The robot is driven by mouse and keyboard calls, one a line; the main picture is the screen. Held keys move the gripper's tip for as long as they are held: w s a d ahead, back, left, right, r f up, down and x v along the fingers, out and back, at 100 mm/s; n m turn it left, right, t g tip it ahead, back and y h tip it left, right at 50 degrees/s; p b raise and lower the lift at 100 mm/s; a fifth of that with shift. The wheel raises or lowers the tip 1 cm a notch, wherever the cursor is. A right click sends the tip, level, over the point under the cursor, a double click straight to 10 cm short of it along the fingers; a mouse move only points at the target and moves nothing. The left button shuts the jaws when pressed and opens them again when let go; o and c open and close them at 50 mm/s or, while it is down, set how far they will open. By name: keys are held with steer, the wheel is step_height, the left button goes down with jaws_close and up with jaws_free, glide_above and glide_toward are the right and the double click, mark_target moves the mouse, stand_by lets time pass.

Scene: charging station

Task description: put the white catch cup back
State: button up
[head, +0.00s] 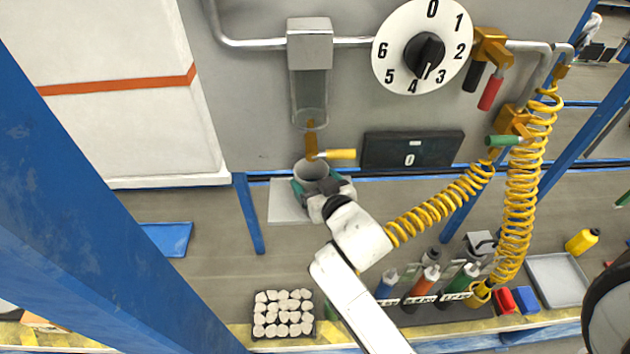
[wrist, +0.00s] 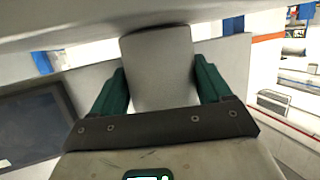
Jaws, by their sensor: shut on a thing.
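The white catch cup (head: 312,170) looks pale grey and upright, with its open top showing in the head view. My gripper (head: 316,186) is shut around it, with green fingers on either side. In the wrist view the cup (wrist: 160,68) stands between the two green fingers of my gripper (wrist: 160,85). The cup is below a brass drain valve (head: 312,143) with a yellow handle, under a clear glass cylinder (head: 310,95). A pale square plate (head: 284,208) lies below and to the left, partly hidden by the gripper. I cannot tell whether the cup touches it.
A dark display (head: 412,150) reading 0 and a numbered dial (head: 422,47) are on the wall. Yellow coiled hoses (head: 440,207) hang to the right of my arm. A tray of white lumps (head: 283,314) and several coloured bottles (head: 427,285) stand along the near edge.

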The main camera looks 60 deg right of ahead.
steer(key=shift+f, duration=0.2)
steer(key=o, duration=1)
steer(key=shift+r, duration=0.1)
steer(key=shift+r, duration=0.2)
steer(key=b+v, duration=0.2)
steer(key=v, duration=1)
steer(key=s+a+f+n+g+y, duration=0.2)
steer(key=s+f+g, duration=0.3)
steer(key=f, duration=0.4)
steer(key=s+a+f+n+g+y, duration=0.3)
steer(key=s+a+f+g+y, duration=0.1)
steer(key=f, duration=0.6)
steer(key=a+g+y, duration=0.1)
steer(key=g, duration=0.1)
steer(key=shift+s+a+n+g, duration=0.25)
steer(key=shift+s+n+g, duration=0.05)
steer(key=shift+s, duration=0.05)
